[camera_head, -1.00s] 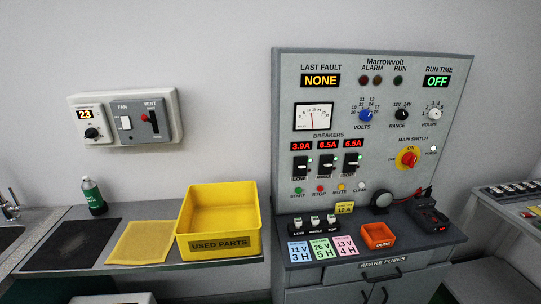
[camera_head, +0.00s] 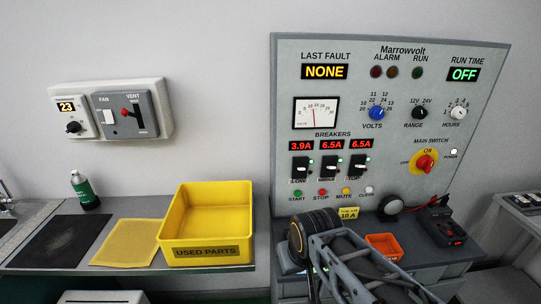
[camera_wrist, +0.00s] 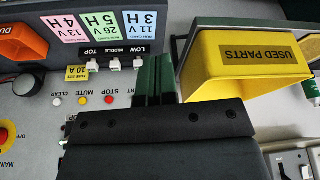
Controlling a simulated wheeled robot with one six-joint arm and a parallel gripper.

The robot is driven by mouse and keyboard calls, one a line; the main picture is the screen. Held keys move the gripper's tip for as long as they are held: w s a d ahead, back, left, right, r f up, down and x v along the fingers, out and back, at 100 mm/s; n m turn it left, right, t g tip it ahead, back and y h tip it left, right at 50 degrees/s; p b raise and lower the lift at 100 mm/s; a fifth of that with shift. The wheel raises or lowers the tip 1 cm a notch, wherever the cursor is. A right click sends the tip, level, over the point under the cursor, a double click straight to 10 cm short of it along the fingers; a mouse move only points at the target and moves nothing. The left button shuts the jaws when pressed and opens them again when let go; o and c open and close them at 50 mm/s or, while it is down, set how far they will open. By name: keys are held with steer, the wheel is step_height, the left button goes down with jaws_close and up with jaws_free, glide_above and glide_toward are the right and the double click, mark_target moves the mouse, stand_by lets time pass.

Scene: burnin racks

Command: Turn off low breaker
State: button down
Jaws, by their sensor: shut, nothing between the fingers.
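The low breaker (camera_head: 300,167) is the left one of three black breakers on the grey panel, under a red 3.9A display (camera_head: 301,146). A green light glows beside it. The middle breaker (camera_head: 328,167) and top breaker (camera_head: 357,166) stand to its right, each under a 6.5A display. My arm rises from the bottom of the head view, below the breakers; its fingers cannot be made out there. In the upside-down wrist view, my gripper (camera_wrist: 154,62) is shut and empty, its dark green fingers beside the start label. My gripper's body hides the breakers there.
Start, stop, mute and clear buttons sit under the breakers; the red stop button (camera_wrist: 109,99) shows in the wrist view. Fuse holders (camera_wrist: 114,65) stand on the ledge. A yellow used-parts bin (camera_head: 208,250) is left, an orange tray (camera_head: 383,246) right. A red main switch (camera_head: 425,163) is farther right.

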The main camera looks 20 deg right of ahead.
steer(key=shift+d, duration=0.25)
step_height(320, 180, up, 19)
steer(key=m+p, duration=0.2)
steer(key=p, duration=0.6)
glide_above(305, 161)
steer(key=s+a, duration=0.2)
steer(key=s, duration=0.3)
steer(key=shift+s+d+h, duration=0.15)
steer(key=shift+h, duration=0.25)
steer(key=shift+f, duration=0.1)
steer(key=p+x, duration=0.2)
steer(key=x, duration=0.7)
steer(key=shift+f, duration=0.45)
